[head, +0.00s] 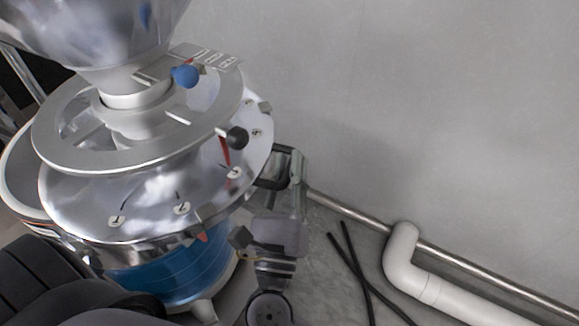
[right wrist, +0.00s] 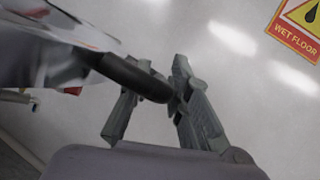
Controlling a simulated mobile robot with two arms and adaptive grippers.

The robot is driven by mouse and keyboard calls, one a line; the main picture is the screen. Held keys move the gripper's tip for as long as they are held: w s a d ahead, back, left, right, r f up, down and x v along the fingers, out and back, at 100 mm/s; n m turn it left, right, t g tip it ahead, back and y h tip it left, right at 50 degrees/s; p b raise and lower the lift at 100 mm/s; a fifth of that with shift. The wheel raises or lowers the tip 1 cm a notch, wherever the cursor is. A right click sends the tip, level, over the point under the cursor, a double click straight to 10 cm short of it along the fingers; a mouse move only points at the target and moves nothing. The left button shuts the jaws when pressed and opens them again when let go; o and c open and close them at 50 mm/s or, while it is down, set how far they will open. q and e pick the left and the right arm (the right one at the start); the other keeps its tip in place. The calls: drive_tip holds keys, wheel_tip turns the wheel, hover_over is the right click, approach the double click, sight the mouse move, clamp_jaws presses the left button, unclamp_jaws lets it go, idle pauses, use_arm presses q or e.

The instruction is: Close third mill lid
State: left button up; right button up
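The mill stands at the left of the head view, with a shiny steel lid (head: 75,205) carrying small numbered tags over a blue drum (head: 165,272). A red-marked lever with a black knob (head: 237,138) shows above the lid. My right gripper (head: 284,167) is beside the lid's right edge. In the right wrist view its fingers (right wrist: 160,80) are apart, and a black handle (right wrist: 130,75) from the mill crosses one finger and ends close to the other. I cannot tell whether they touch. Which lid is the third is not marked. My left gripper is out of view.
A steel funnel (head: 100,30) and a silver wheel (head: 60,130) sit above the lid. A white pipe elbow (head: 402,255), a metal rail (head: 460,262) and black cables (head: 350,265) are at lower right. A wet-floor sign (right wrist: 300,22) shows in the wrist view.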

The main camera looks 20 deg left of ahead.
drive_tip(key=o, duration=0.3)
drive_tip(key=shift+f, duration=0.1)
drive_tip(key=v, duration=0.7)
drive_tip(key=shift+s, duration=0.2)
